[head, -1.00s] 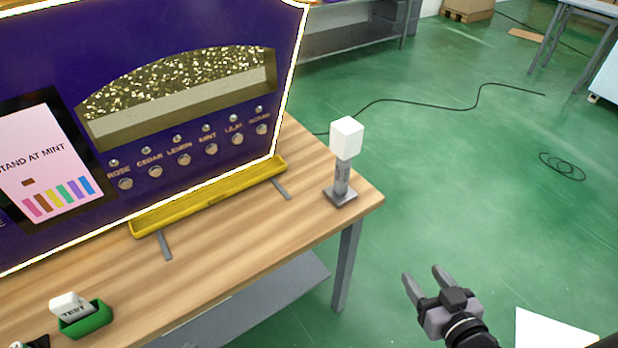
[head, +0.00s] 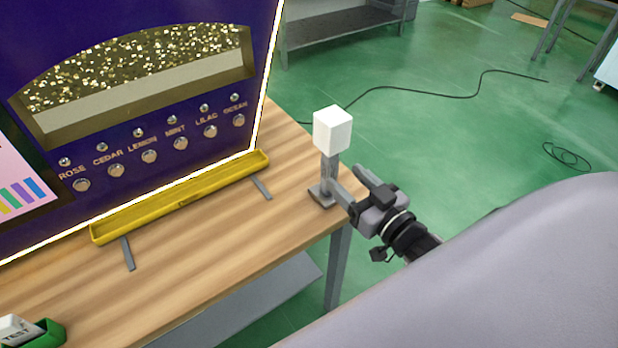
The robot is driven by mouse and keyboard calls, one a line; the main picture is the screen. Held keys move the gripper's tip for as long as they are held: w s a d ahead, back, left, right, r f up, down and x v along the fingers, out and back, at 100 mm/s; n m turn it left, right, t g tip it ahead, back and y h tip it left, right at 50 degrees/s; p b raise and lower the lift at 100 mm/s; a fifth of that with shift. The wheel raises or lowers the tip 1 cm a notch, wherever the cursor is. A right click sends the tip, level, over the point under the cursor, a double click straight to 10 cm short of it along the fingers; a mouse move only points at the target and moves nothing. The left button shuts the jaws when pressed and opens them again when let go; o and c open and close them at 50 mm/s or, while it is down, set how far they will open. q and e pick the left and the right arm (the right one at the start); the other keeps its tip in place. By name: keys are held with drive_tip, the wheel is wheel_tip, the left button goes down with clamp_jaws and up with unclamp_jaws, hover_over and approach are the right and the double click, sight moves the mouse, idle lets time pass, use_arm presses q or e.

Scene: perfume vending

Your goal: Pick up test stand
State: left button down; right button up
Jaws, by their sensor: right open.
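The stand, a grey post on a square foot with a white cube (head: 332,130) on top, stands upright at the table's right corner. My right gripper (head: 347,179) is open beside the post on its right side. One finger overlaps the lower post in the picture, and I cannot tell whether it touches. The fingers point to the upper left, toward the stand. A white block marked TEST (head: 18,328) sits in a green holder (head: 50,334) at the bottom left, cut by the frame edge. My left gripper is not in view.
A purple vending panel with labelled buttons (head: 150,156) stands on the wooden table (head: 215,250), with a yellow tray (head: 180,199) along its base. The tabletop in front is clear. A black cable (head: 420,94) lies on the green floor.

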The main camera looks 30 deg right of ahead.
sight(324, 158)
drive_tip(key=shift+w+a+r, duration=0.1)
drive_tip(key=shift+w+r, duration=0.05)
drive_tip(key=shift+w, duration=0.3)
drive_tip(key=shift+w+a+r, duration=0.1)
drive_tip(key=shift+w+a, duration=0.05)
drive_tip(key=shift+w, duration=1)
drive_tip(key=shift+w+a+r, duration=0.1)
drive_tip(key=shift+w+a, duration=0.1)
drive_tip(key=shift+w, duration=0.9)
drive_tip(key=shift+w+a, duration=0.15)
drive_tip(key=shift+w, duration=1)
drive_tip(key=shift+r, duration=0.1)
clamp_jaws()
